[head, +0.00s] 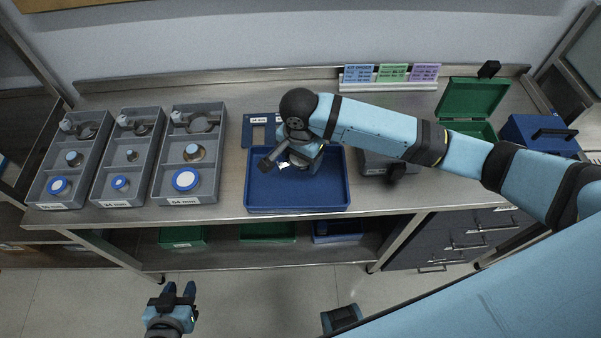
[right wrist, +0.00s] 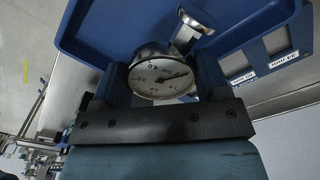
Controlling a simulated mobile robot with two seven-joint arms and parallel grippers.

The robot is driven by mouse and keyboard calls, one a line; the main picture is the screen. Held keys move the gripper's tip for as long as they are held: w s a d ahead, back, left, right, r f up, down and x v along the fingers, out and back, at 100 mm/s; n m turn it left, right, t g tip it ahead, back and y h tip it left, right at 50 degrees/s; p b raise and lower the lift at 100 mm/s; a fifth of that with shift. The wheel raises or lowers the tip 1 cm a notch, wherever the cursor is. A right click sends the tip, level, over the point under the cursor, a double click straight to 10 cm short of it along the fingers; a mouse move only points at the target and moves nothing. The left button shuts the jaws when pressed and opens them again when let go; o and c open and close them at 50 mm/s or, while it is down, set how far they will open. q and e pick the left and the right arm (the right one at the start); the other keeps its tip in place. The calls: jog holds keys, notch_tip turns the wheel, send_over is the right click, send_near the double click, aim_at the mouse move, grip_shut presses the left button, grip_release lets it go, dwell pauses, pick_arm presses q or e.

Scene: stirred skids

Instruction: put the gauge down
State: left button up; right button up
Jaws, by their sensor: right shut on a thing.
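My right gripper (head: 286,158) is over the blue tray (head: 298,210) on the bench, with its arm coming in from the right. It is shut on the gauge (right wrist: 160,80). In the right wrist view the gauge shows a round white dial with dark marks and a metal rim, held between the two fingers. A metal stem with a wide end (right wrist: 192,22) shows beyond it, against the blue tray. In the head view the gripper mostly hides the gauge. I cannot tell whether it touches the tray floor. My left gripper (head: 179,291) is open and empty, low in front of the bench.
Several grey compartment trays (head: 186,198) with metal parts and blue-topped pieces stand at left. A blue plate with cutouts (head: 247,135) lies behind the blue tray. A grey box (head: 372,163) stands right of it. An open green case (head: 472,97) and a blue box (head: 540,133) are further right.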

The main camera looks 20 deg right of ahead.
aim_at(301, 180)
notch_tip(301, 180, down, 8)
jog(key=shift+r, duration=0.2)
dwell(0.3)
jog(key=o, duration=1)
jog(key=shift+f, duration=0.1)
notch_tip(301, 180, up, 12)
jog(key=shift+s+a+r, duration=0.1)
jog(key=shift+a+r, duration=0.05)
